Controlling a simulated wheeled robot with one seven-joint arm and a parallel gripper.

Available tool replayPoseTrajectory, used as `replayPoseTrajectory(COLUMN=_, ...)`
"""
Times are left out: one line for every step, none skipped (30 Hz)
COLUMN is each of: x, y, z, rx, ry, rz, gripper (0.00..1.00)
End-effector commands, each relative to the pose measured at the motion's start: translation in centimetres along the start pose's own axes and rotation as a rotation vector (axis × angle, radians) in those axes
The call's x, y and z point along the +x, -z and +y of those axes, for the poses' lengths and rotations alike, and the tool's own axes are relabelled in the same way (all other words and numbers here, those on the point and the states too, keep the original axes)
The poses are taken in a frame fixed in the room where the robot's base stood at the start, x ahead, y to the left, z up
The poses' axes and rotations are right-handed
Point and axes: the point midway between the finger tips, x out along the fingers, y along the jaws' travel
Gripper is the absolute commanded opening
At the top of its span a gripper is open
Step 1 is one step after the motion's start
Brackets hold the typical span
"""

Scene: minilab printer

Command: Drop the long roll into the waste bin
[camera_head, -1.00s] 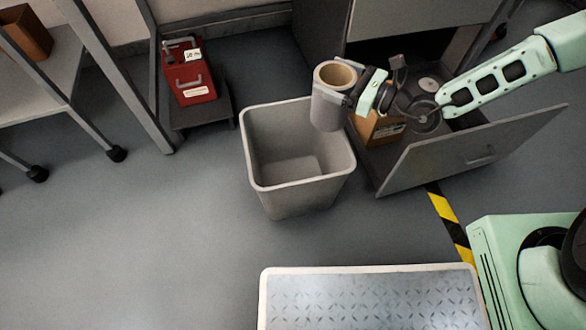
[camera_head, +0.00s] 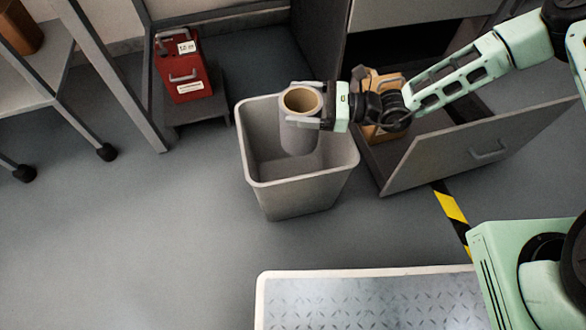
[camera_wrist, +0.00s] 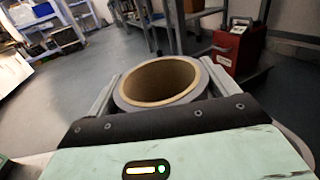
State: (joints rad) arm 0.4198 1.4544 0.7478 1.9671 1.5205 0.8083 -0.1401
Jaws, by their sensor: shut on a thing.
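The long roll (camera_head: 299,137) is a grey tube with a tan cardboard core, held upright in the head view. My gripper (camera_head: 318,119) is shut on it, with a finger on each side near its top. In the wrist view the roll's open top (camera_wrist: 160,81) shows between the two fingers (camera_wrist: 160,92). The waste bin (camera_head: 297,191) is a grey, open, tapered bin on the floor. The roll appears over the bin's mouth, overlapping its right half in the head view. How far its lower end is above or inside the rim is hard to tell.
An open drawer (camera_head: 440,160) with a cardboard box (camera_head: 378,90) stands right of the bin, under my arm. A red case (camera_head: 184,72) sits on a low dark stand behind left. A metal-topped platform (camera_head: 370,300) is in front. Floor left of the bin is clear.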

Motion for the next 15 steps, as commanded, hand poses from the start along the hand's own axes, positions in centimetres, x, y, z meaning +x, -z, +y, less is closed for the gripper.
replayPoseTrajectory(x=0.03, y=0.91, z=0.0, rx=-0.001, ry=0.0, rz=-0.002, gripper=0.32)
replayPoseTrajectory(x=0.03, y=1.09, z=0.0, rx=-0.001, ry=0.0, rz=-0.002, gripper=0.32)
replayPoseTrajectory(x=0.03, y=1.26, z=-0.01, rx=-0.001, ry=0.0, rz=-0.002, gripper=0.32)
replayPoseTrajectory(x=0.03, y=1.34, z=-0.01, rx=-0.001, ry=0.0, rz=-0.003, gripper=0.32)
replayPoseTrajectory(x=0.03, y=1.38, z=-0.01, rx=-0.001, ry=0.0, rz=-0.003, gripper=0.32)
replayPoseTrajectory(x=0.03, y=1.39, z=-0.01, rx=-0.001, ry=0.0, rz=-0.003, gripper=0.32)
replayPoseTrajectory(x=0.03, y=1.38, z=-0.01, rx=-0.001, ry=0.0, rz=-0.003, gripper=0.32)
replayPoseTrajectory(x=0.03, y=1.34, z=-0.01, rx=-0.001, ry=0.0, rz=-0.003, gripper=0.32)
replayPoseTrajectory(x=0.03, y=1.3, z=-0.01, rx=-0.001, ry=0.0, rz=-0.003, gripper=0.32)
replayPoseTrajectory(x=0.03, y=1.27, z=-0.01, rx=-0.001, ry=0.0, rz=-0.003, gripper=0.32)
replayPoseTrajectory(x=0.03, y=1.25, z=-0.01, rx=-0.001, ry=0.0, rz=-0.003, gripper=0.32)
replayPoseTrajectory(x=0.03, y=1.25, z=-0.01, rx=-0.001, ry=0.0, rz=-0.003, gripper=0.32)
replayPoseTrajectory(x=0.03, y=1.24, z=-0.01, rx=-0.001, ry=0.0, rz=-0.003, gripper=0.32)
replayPoseTrajectory(x=0.03, y=1.24, z=-0.01, rx=-0.001, ry=0.0, rz=-0.003, gripper=0.94)
replayPoseTrajectory(x=0.02, y=1.25, z=-0.01, rx=-0.001, ry=0.0, rz=-0.003, gripper=1.0)
